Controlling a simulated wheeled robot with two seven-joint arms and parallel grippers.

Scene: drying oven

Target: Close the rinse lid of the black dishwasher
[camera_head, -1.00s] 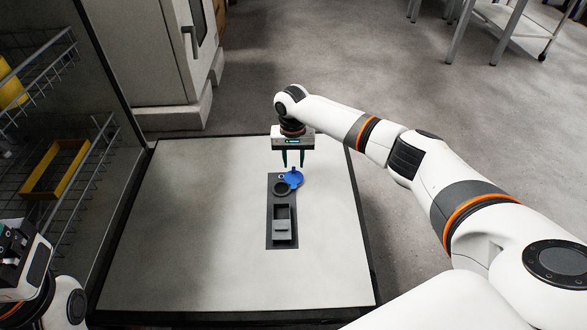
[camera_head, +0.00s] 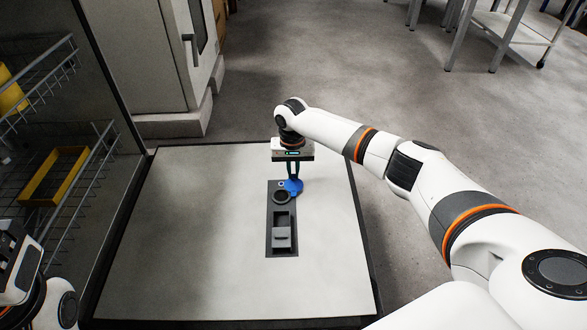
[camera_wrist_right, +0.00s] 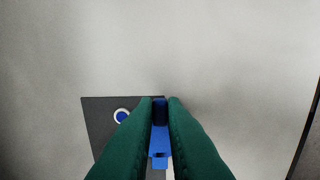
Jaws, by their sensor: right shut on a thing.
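The blue rinse lid (camera_head: 294,188) stands open beside the round dark rinse opening (camera_head: 281,197) on the dark dispenser panel (camera_head: 269,235) of the dishwasher door. My right gripper (camera_head: 292,178) is above the far end of the panel, shut on the lid. In the right wrist view its green fingers (camera_wrist_right: 160,106) pinch the blue lid (camera_wrist_right: 160,146) edge-on.
The light inner face of the lowered door (camera_head: 190,240) is clear around the panel. Wire racks (camera_head: 85,185) with a yellow frame (camera_head: 58,180) are at the left. A grey-white cabinet (camera_head: 150,60) stands behind, and a metal table (camera_head: 510,35) is far right.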

